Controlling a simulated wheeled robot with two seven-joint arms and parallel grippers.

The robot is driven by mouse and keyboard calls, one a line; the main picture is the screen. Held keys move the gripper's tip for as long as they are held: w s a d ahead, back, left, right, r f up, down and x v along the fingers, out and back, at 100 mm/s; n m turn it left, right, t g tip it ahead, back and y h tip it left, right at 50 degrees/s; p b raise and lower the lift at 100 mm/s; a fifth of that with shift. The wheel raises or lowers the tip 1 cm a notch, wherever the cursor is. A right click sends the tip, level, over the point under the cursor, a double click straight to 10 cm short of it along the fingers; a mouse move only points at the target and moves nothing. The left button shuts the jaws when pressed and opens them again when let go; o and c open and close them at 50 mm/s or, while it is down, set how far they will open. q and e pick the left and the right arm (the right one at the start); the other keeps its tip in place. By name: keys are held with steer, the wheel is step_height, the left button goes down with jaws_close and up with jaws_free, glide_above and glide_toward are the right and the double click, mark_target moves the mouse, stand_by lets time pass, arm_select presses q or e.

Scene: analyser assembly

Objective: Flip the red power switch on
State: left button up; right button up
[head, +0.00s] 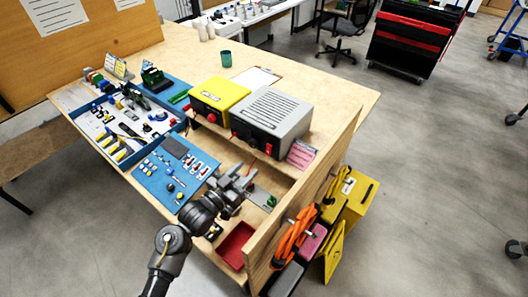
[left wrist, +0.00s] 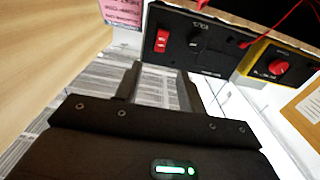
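The red power switch (left wrist: 161,41) is on the black front panel of a grey box (head: 272,118). In the head view the red switch (head: 268,149) shows small on the box's front. My left gripper (head: 246,180) is in front of and below that panel, apart from it. In the left wrist view its two dark fingers (left wrist: 160,85) are spread, with nothing between them, and the switch lies just beyond the tips. Whether the switch is on or off is too small to tell. My right gripper is not in view.
A yellow box (head: 219,97) with a red knob stands left of the grey box. A pink label (head: 301,155) is right of it. Blue trays (head: 170,170) of small parts lie left, a red bin (head: 236,244) below. A wooden side panel (head: 300,205) bounds the right.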

mark_target(268, 148)
arm_select(q)
steer(key=p+x, duration=0.1)
steer(key=x, duration=0.9)
steer(key=shift+w+p, duration=0.1)
steer(key=shift+p, duration=0.3)
